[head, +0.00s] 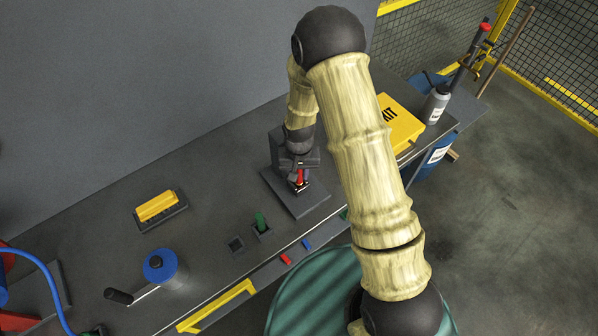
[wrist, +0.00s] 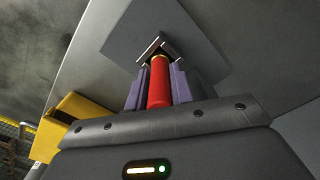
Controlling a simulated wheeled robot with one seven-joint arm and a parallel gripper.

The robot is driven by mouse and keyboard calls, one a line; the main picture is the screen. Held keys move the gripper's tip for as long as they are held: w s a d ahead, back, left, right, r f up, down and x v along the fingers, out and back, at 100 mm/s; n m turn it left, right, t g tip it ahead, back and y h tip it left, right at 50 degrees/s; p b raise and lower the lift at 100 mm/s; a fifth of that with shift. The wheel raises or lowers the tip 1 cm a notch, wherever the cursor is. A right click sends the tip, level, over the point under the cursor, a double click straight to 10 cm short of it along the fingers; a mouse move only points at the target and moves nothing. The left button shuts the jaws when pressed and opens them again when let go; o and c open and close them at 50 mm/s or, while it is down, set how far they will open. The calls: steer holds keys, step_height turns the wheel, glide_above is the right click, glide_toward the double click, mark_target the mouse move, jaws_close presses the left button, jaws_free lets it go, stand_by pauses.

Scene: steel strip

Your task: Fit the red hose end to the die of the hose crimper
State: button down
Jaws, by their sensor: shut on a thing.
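The red hose end (wrist: 158,85) is a red cylinder with a gold-coloured tip, held between the purple-grey fingers of my gripper (wrist: 157,75) in the wrist view. Its tip is at a small square metal-edged piece, apparently the die (wrist: 148,46); I cannot tell whether it is seated. In the head view my gripper (head: 300,182) is low over the hose crimper's dark base plate (head: 312,207) on the bench, with the red hose end (head: 300,175) showing upright. The die is mostly hidden there by the gripper and hose end.
On the bench (head: 205,170), a green piece (head: 261,220) stands in a square holder beside an empty one (head: 236,243). A yellow block (head: 157,206) and a blue-topped crank device (head: 160,265) stand left. A yellow kit box (head: 397,128) and grey bottle (head: 436,104) stand right.

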steer(key=shift+f, duration=0.4)
steer(key=c, duration=1.1)
jaws_free()
steer(key=shift+c, duration=0.2)
steer(key=shift+r+b, duration=0.15)
steer(key=shift+b, duration=0.15)
step_height(320, 180, up, 17)
steer(key=b, duration=0.3)
steer(key=shift+b, duration=0.4)
